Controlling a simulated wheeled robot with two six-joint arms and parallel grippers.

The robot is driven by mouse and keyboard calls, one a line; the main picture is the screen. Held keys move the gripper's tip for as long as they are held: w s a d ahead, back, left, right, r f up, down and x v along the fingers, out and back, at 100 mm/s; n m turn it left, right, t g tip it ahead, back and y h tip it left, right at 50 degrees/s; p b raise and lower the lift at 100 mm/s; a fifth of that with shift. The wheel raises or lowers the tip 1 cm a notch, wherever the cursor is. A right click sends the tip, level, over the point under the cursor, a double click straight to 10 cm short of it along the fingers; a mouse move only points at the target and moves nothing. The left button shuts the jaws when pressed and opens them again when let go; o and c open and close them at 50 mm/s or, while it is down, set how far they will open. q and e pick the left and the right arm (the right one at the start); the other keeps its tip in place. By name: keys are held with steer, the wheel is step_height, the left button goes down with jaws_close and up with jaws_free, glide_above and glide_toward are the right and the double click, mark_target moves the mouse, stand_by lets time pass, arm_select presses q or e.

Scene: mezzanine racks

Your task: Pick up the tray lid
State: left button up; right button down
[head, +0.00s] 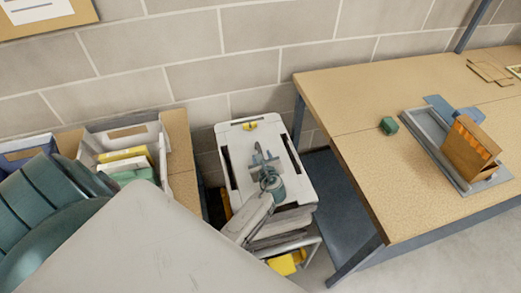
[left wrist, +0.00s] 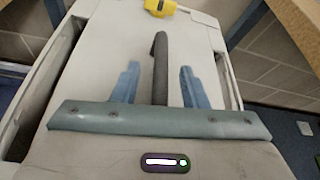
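A pale, flat panel that looks like the tray lid (head: 237,143) lies on top of a white unit between the two benches. In the left wrist view the lid (left wrist: 105,45) has a dark grey bar handle (left wrist: 160,65) standing out from its middle. My left gripper (head: 262,158) is over the lid. In the left wrist view its two blue fingers (left wrist: 160,85) are apart, one on each side of the handle, with gaps visible. Whether the fingertips touch the lid is unclear. My right gripper is not in view.
A yellow piece (head: 249,126) sits at the lid's far edge. Bins with packages (head: 125,155) stand on the left.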

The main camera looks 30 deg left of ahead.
arm_select(q)
jaws_close()
steer(key=shift+r, duration=0.1)
stand_by(1.3)
